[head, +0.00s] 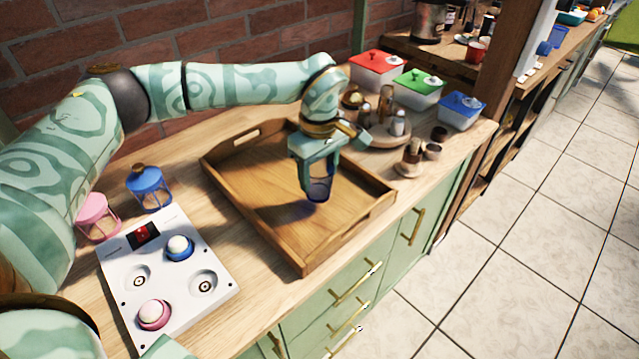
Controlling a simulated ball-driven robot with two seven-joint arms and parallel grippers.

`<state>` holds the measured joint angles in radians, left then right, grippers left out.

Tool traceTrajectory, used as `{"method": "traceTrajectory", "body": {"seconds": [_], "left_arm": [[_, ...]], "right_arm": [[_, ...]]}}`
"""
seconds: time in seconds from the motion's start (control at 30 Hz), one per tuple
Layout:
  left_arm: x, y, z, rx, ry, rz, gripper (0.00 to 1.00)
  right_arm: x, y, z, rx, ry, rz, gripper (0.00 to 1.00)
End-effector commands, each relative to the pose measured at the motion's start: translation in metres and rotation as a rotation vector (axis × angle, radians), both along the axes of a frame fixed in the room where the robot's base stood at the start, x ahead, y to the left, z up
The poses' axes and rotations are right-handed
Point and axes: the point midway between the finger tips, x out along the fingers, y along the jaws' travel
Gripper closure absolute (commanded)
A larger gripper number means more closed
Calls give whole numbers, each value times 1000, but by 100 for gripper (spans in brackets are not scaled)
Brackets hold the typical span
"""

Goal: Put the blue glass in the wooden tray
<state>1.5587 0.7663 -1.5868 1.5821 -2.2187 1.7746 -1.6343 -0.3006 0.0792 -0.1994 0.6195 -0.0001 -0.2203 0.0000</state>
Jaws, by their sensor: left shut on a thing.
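The blue glass (319,188) is a small, dark blue see-through tumbler, upright between the fingers of my left gripper (318,172). The gripper points down and is shut on the glass. Both are over the inside of the wooden tray (290,256), near its middle. A bluish shadow lies on the tray floor beside the glass; I cannot tell whether its base touches the floor. The tray is rectangular with raised walls and a handle slot, and holds nothing else that I can see. My right gripper does not show.
A white panel (187,250) with blue and pink knobs lies left of the tray, with blue (149,188) and pink (97,219) lantern-like holders behind it. Behind the tray stand a round board with shakers and jars (397,123) and red, green and blue lidded boxes (376,69). A brick wall is behind.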

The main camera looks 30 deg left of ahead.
Motion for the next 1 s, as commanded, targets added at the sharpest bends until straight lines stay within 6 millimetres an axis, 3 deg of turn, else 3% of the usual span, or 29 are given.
{"method": "traceTrajectory", "body": {"seconds": [0.1, 0.17, 0.53, 0.57, 0.6, 0.87, 1.0], "left_arm": [[0, 0, -27, 0, 5, 0, 74], [0, 0, -33, -1, 3, 0, 74], [0, 0, -34, 0, 1, 0, 74], [0, 0, -34, 0, 1, 0, 36], [0, 0, -34, 0, 1, 0, 24], [0, 0, -34, 0, 1, 0, 22], [0, 0, -23, 0, -3, 0, 22]], "right_arm": [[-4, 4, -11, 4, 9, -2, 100], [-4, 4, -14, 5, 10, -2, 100], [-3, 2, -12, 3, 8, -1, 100], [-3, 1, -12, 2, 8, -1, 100], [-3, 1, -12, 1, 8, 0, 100], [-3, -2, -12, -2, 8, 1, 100], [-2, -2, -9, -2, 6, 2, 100]]}}
